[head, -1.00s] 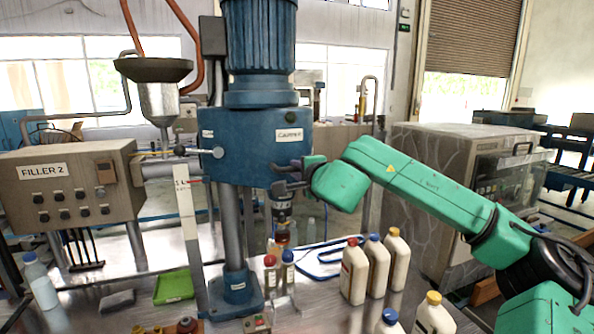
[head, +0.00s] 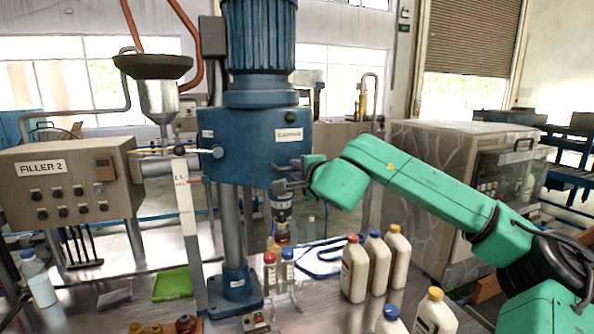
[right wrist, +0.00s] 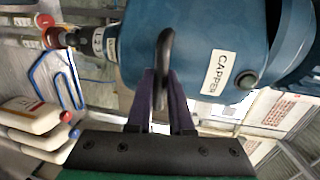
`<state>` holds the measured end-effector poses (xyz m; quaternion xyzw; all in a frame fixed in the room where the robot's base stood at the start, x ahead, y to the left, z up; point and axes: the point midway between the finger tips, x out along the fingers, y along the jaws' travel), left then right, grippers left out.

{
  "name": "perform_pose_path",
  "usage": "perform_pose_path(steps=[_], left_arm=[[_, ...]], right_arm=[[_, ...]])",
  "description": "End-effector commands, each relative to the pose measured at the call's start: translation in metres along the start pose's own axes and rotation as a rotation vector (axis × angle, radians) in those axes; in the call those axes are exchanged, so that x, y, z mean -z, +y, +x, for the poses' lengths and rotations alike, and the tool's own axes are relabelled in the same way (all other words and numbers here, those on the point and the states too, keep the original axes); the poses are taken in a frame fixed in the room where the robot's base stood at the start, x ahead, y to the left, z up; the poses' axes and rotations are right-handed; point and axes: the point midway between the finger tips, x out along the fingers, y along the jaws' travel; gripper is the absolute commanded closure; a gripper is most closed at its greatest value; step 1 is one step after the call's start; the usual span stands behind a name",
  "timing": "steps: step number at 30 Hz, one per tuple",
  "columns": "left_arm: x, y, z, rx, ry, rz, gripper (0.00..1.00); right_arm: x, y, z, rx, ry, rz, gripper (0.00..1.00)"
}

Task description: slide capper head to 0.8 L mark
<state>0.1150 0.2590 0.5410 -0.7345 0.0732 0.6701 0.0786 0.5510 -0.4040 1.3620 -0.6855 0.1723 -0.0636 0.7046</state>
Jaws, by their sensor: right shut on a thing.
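The blue capper head (head: 250,145), labelled as the capper, sits on a steel column with a blue motor on top. It also fills the upper right of the right wrist view (right wrist: 185,40). A white upright scale (head: 187,215) with a 1 L mark near its top stands left of the column. A small red pointer is near that mark; the 0.8 L mark is too small to read. My right gripper (head: 283,185) is shut on the head's dark handle (right wrist: 166,45), which passes between its fingers. My left gripper is out of view.
Several white bottles (head: 354,270) stand on the metal table right of the column. Two small capped bottles (head: 270,272) are close to its base. A green tray (head: 172,284) lies left. The filler panel (head: 70,185) and funnel (head: 155,95) are at the left.

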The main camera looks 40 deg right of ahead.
Motion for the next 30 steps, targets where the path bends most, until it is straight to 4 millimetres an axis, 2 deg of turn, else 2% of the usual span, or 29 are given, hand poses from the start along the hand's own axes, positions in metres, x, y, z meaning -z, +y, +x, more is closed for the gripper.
perform_pose_path(steps=[30], left_arm=[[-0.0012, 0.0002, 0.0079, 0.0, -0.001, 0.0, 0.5]], right_arm=[[-0.0004, 0.0042, 0.0004, 0.005, -0.001, 0.0, 1.0]])
